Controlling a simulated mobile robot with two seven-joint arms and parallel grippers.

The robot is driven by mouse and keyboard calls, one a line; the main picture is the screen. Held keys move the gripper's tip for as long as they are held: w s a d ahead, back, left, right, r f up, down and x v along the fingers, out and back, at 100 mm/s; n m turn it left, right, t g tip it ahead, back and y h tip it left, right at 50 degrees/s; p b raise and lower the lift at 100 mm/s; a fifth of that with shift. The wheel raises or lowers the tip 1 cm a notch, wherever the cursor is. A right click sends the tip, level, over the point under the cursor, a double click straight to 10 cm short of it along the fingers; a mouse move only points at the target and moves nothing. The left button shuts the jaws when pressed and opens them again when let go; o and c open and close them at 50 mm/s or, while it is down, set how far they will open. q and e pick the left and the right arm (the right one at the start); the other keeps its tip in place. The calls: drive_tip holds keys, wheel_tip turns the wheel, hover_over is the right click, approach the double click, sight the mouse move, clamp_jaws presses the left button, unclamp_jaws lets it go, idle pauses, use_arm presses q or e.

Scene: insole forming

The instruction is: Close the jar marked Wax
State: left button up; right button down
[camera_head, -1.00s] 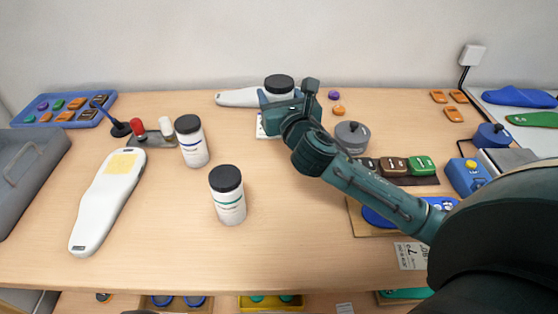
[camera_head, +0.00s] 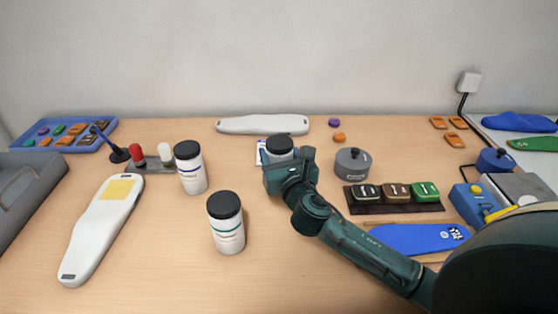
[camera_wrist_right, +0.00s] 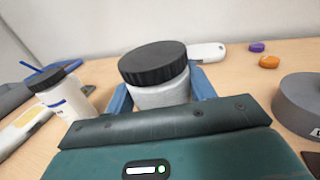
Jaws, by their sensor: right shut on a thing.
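My right gripper (camera_head: 284,164) is shut on a pale jar with a black lid (camera_head: 279,144). In the right wrist view its blue fingers (camera_wrist_right: 162,92) flank the jar body (camera_wrist_right: 163,95), below the ribbed black lid (camera_wrist_right: 153,62). The lid sits on top of the jar; I cannot tell how tightly. No label shows on this jar. A white jar with a blue band and black lid (camera_head: 190,167) stands to the left. A jar with a green band and black lid (camera_head: 226,223) stands nearer. Their lettering is too small to read. My left gripper is out of view.
Another white piece (camera_head: 97,235) lies left. Bare table separates it from the green-banded jar.

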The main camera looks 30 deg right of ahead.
drive_tip(key=shift+f, duration=0.7)
drive_tip(key=shift+r, duration=0.1)
drive_tip(key=c, duration=0.5)
unclamp_jaws()
drive_tip(key=shift+f, duration=0.25)
